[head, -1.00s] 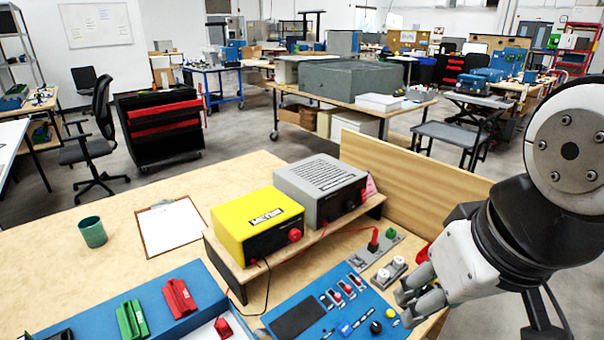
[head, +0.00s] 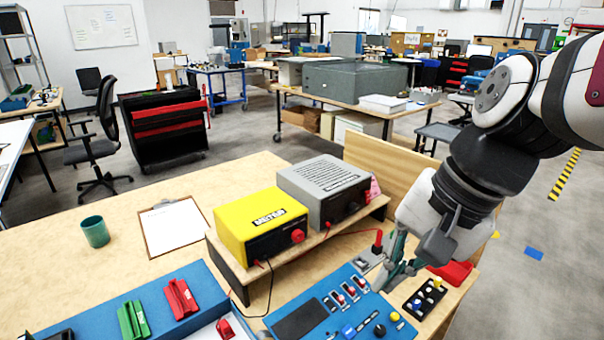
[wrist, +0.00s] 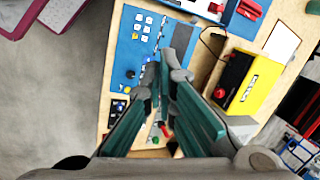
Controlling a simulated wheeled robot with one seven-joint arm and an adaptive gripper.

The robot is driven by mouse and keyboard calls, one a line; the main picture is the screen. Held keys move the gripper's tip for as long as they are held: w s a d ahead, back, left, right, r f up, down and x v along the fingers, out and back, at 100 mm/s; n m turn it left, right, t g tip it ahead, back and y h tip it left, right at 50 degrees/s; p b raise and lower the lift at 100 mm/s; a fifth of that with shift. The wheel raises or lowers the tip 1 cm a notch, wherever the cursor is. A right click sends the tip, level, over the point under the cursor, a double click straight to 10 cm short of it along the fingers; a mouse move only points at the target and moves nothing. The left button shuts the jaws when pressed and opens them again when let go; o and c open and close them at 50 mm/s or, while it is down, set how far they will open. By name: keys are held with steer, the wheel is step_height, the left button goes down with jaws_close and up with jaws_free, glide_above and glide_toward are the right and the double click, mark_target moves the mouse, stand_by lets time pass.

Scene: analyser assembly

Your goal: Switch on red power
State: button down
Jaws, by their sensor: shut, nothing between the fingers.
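The blue control panel (head: 373,324) lies on the bench, with a dark screen, several small switches with red parts (head: 350,290) and black, blue and yellow knobs. I cannot tell which control is the red power. My gripper (head: 386,287) points down at the panel's right edge, its teal fingers shut and empty. It covers part of the panel's far right corner. In the wrist view the closed fingertips (wrist: 163,66) overlap the panel (wrist: 128,52) beside its switch rows. Contact cannot be told.
A yellow meter box (head: 245,225) and a grey box (head: 322,185) stand on a wooden shelf behind the panel. A red post (head: 377,240) stands left of my gripper. A black knob board (head: 424,299) and a wooden partition (head: 385,185) are close by.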

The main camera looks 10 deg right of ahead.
mark_target(369, 202)
steer(key=w+d+f+m+t+y+b, duration=0.1)
steer(key=w+d+f+m+y, duration=0.15)
steer(key=w+m, duration=0.75)
steer(key=w+d+f+m+t+y+b, duration=0.1)
steer(key=w+d+f+m+t+y, duration=0.2)
steer(key=w+m, duration=0.75)
steer(key=w+d+f+m+t, duration=0.3)
steer(key=w+d+f+m, duration=0.3)
steer(key=d+m, duration=0.3)
steer(key=w+d+f+m+t, duration=0.4)
steer(key=w+d+f+m, duration=0.3)
steer(key=d+m, duration=0.3)
steer(key=shift+d+h+b, duration=0.4)
steer(key=shift+h, duration=0.05)
steer(key=x, duration=1.4)
